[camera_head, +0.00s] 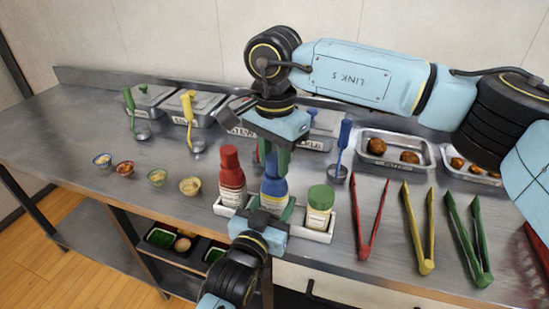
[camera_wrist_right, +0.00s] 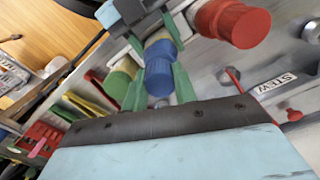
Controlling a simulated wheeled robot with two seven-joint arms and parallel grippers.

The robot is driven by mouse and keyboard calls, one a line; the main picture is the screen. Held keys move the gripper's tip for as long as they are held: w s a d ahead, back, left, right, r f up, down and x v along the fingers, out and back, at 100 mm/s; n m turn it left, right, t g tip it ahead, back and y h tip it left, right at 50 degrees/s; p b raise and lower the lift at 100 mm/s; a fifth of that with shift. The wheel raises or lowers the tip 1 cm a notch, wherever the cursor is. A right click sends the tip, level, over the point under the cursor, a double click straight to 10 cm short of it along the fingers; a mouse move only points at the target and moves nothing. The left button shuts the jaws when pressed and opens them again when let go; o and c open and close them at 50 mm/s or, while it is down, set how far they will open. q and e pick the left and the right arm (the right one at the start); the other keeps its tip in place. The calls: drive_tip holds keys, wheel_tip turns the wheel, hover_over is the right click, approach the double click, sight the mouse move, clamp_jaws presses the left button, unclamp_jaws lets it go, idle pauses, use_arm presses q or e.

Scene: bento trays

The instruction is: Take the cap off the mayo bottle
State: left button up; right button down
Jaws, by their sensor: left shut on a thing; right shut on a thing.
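The bottle with the blue cap stands in the middle of the white caddy (camera_head: 332,226), between a red bottle (camera_head: 231,178) and a green-capped bottle (camera_head: 319,205). Its label is too small to read. My left gripper (camera_head: 272,212) is shut on this bottle's body from the front. My right gripper (camera_head: 273,158) reaches down from above and is shut on the blue cap (camera_wrist_right: 162,60), one green finger on each side in the right wrist view. The cap sits on the bottle, with no gap that I can see. The red cap (camera_wrist_right: 240,24) shows beside it.
Red (camera_head: 371,220), yellow (camera_head: 418,230) and green (camera_head: 468,240) tongs lie to the right. Small bowls (camera_head: 158,177) stand to the left. Metal trays (camera_head: 395,145) and ladles line the back. The caddy is near the counter's front edge.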

sight(275, 157)
drive_tip(key=shift+r, duration=1)
drive_tip(key=shift+r, duration=2)
use_arm(q)
drive_tip(key=o, duration=1.5)
